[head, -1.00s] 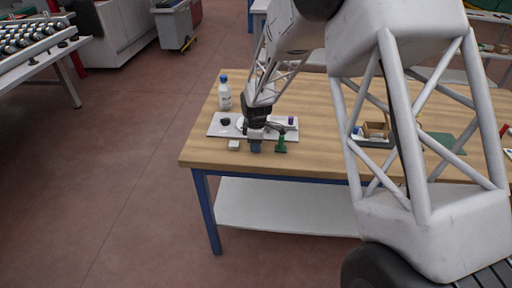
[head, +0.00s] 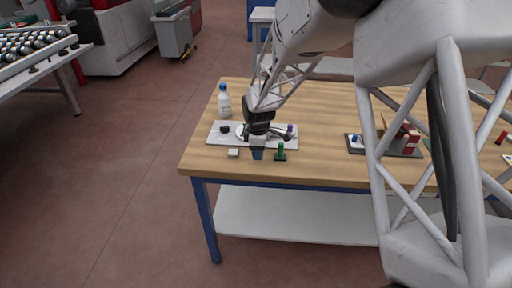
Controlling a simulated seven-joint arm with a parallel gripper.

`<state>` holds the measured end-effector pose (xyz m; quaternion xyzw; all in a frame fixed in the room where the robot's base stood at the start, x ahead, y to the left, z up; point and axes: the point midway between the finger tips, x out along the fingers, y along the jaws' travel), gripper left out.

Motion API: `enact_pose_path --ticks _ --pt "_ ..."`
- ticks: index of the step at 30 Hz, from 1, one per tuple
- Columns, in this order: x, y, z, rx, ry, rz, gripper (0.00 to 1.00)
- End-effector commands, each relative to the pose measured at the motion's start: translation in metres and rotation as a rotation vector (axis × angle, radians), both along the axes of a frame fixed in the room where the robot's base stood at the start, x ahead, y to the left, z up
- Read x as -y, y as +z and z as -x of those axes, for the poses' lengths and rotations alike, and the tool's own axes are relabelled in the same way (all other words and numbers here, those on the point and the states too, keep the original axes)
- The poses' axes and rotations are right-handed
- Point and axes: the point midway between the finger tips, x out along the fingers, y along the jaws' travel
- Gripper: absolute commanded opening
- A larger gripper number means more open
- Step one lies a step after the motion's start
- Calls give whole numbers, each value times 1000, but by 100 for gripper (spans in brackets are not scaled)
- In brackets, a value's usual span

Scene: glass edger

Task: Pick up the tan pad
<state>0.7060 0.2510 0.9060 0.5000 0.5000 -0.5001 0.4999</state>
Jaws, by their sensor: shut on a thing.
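My gripper (head: 258,141) is over the front edge of a pale board (head: 214,138) on the wooden table. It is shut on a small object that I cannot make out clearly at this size. A blue piece (head: 257,154) shows directly below the jaws; I cannot tell whether they touch it. I cannot pick out the tan pad for certain; it may be hidden at the jaws.
A small pale block (head: 233,153) and a green piece (head: 280,152) flank the gripper. A white bottle with a blue cap (head: 224,102) stands behind the board.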

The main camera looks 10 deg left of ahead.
Motion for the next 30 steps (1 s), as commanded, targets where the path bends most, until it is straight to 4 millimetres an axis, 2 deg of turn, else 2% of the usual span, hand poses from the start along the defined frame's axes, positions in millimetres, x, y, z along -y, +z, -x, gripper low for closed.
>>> enact_pose_path --ticks 9,16,24,30 --pt "18 5 51 1 0 0 15" --pt "29 8 82 0 0 0 15" --pt "37 10 104 1 0 0 15" --pt "39 11 111 0 0 0 15"
